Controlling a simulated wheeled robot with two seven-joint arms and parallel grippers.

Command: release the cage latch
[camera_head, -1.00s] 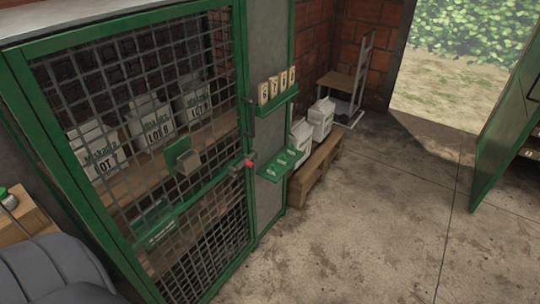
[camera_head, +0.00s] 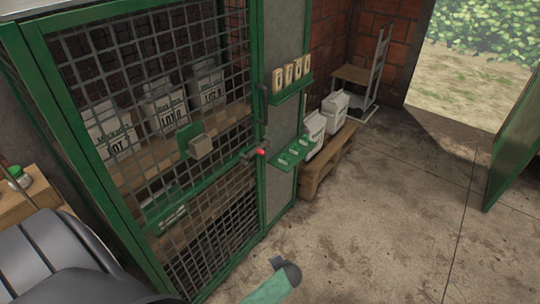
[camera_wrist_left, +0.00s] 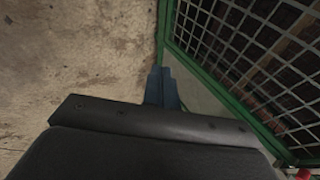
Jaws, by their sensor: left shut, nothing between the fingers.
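The cage latch (camera_head: 262,151), with a red-tipped handle, sits on the right edge of the green-framed mesh cage door (camera_head: 188,145). The door looks closed. A bit of red shows at the bottom right corner of the left wrist view, beside the mesh. My left gripper (camera_wrist_left: 163,88) is shut and empty, with its blue fingers together. It is apart from the red part, with floor and the cage frame beyond it. In the head view a teal piece with a dark end (camera_head: 275,284) shows at the bottom; I cannot tell which part of me it is. My right gripper is out of view.
White lot containers (camera_head: 165,108) stand on a shelf behind the mesh. A dark pull handle (camera_head: 264,104) is above the latch. Number tags (camera_head: 290,73) and a green tray (camera_head: 295,152) project right of the door. A pallet (camera_head: 326,168) stands beyond. The middle floor is clear.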

